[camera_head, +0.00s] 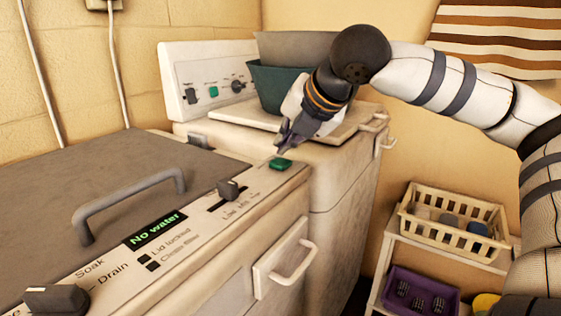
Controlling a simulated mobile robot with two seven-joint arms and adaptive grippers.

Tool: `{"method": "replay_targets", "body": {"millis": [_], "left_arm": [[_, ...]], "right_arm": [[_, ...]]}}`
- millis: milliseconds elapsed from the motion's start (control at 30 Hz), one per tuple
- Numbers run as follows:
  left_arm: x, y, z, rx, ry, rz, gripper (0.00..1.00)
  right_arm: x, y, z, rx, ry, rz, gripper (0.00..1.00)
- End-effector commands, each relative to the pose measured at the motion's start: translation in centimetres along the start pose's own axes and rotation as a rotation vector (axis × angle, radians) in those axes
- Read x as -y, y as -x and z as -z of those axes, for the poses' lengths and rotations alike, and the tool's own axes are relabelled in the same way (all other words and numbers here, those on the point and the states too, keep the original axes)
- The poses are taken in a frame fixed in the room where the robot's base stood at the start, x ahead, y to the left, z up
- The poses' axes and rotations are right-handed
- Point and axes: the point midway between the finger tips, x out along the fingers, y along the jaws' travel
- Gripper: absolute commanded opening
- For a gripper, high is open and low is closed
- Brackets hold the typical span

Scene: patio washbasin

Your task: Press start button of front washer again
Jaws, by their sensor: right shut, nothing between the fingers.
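The front washer (110,185) has a grey lid with a handle and a cream control strip along its front edge. Its green start button (281,163) is at the right end of the strip. Its display (156,231) reads "No water" in green. My right gripper (281,150) is shut and empty, pointing down with its tips just above and behind the green button. I cannot tell whether the tips touch it. My left gripper is not in view.
A second washer (340,165) stands behind, with a dark green tub (270,88) on top, partly hidden by my arm. A shelf at right holds a cream basket (452,240) and a purple crate (418,290). A slider knob (230,188) sits near the button.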

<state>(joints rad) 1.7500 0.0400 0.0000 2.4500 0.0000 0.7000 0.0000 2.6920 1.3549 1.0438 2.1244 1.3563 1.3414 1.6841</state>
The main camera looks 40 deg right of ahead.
Motion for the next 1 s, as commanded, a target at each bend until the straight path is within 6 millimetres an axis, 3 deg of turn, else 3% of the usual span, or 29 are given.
{"method": "replay_targets", "body": {"millis": [1000], "left_arm": [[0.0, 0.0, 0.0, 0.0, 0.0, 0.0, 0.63]], "right_arm": [[0.44, -0.61, 0.44, 0.0, 0.0, 0.0, 0.0]]}}
